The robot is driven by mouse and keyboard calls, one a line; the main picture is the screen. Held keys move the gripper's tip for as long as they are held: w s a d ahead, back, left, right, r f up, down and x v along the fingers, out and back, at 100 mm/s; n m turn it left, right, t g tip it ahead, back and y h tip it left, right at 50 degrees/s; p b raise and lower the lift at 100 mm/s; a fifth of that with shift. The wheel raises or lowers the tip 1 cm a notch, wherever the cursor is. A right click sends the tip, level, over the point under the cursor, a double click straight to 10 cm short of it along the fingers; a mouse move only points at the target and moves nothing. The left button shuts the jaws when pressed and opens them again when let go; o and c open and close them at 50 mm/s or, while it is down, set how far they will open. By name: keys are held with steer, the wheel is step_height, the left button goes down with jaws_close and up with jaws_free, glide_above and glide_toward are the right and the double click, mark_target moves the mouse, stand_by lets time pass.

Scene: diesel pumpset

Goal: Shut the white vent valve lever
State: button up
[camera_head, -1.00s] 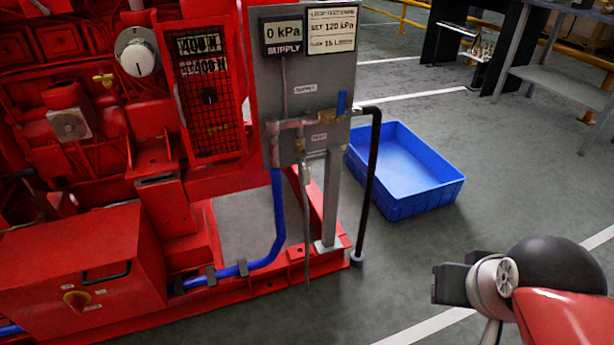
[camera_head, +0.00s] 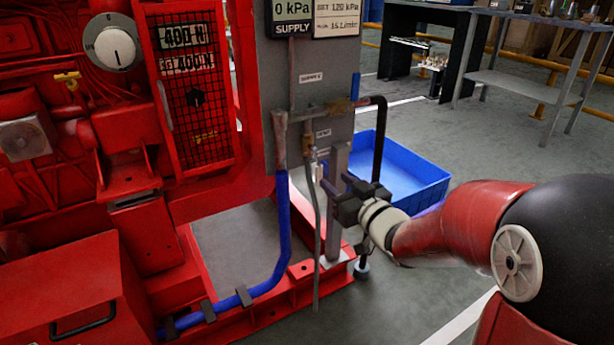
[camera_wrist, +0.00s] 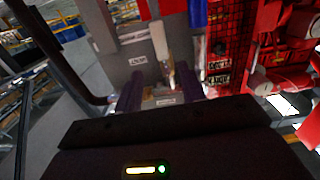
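The vent valve (camera_head: 311,155) is a small brass fitting under a label on the grey panel (camera_head: 345,65), with a thin grey pipe hanging below it. A small pale piece beside the pipe (camera_head: 319,172) may be the white lever; its exact angle is too small to tell. My gripper (camera_head: 333,184) is just right of and slightly below the valve, in front of the panel post. In the wrist view its two purple fingers (camera_wrist: 160,90) are apart. The brass fitting (camera_wrist: 172,78) shows beyond and between them; I see nothing gripped. Contact cannot be told.
A black bent pipe (camera_head: 380,140) stands close behind my gripper. A blue hose (camera_head: 284,225) runs down left of the valve to the red base frame (camera_head: 310,285). A blue crate (camera_head: 415,180) lies on the floor behind. A supply display (camera_head: 292,14) reads 0 kPa.

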mark_target(320, 169)
steer(key=x, duration=0.8)
steer(key=shift+s+a, duration=0.15)
steer(key=shift+a, duration=0.05)
jaws_close()
